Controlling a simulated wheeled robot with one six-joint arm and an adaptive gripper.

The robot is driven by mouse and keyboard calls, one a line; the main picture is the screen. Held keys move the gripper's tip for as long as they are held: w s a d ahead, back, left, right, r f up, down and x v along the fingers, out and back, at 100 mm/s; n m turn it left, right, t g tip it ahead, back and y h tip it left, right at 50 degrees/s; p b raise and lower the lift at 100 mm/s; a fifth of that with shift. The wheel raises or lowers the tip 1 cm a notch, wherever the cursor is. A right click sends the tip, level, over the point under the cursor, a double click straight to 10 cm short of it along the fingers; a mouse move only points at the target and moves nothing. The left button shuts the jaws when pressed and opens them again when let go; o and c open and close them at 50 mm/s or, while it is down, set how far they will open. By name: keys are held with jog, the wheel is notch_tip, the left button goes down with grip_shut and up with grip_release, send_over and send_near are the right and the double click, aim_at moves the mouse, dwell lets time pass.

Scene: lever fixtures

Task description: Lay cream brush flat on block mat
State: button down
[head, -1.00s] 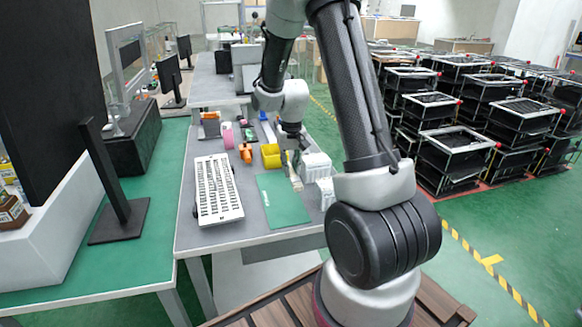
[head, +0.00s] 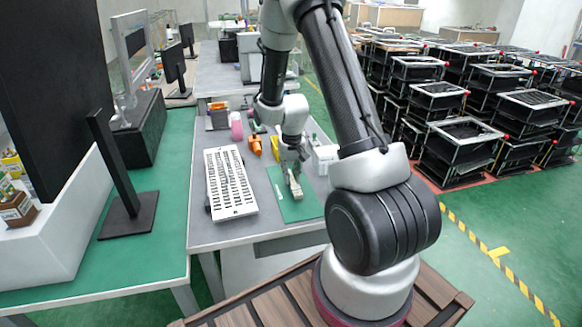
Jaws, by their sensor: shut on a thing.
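The cream brush (head: 297,192) is in the head view, over the upper middle of the green block mat (head: 302,212). My gripper (head: 292,176) is shut on the brush from above. The brush's lower end points toward the mat's near side and it looks tilted. I cannot tell whether it touches the mat. Its upper part is hidden by my gripper.
A white keyboard-like panel (head: 230,183) lies left of the mat on the grey table (head: 225,232). White boxes (head: 324,157) stand at the mat's far right. An orange item (head: 255,144) and a pink bottle (head: 236,126) stand farther back. The mat's near part is clear.

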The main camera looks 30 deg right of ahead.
jog(key=shift+f, duration=0.5)
jog(key=c, duration=1.3)
grip_release()
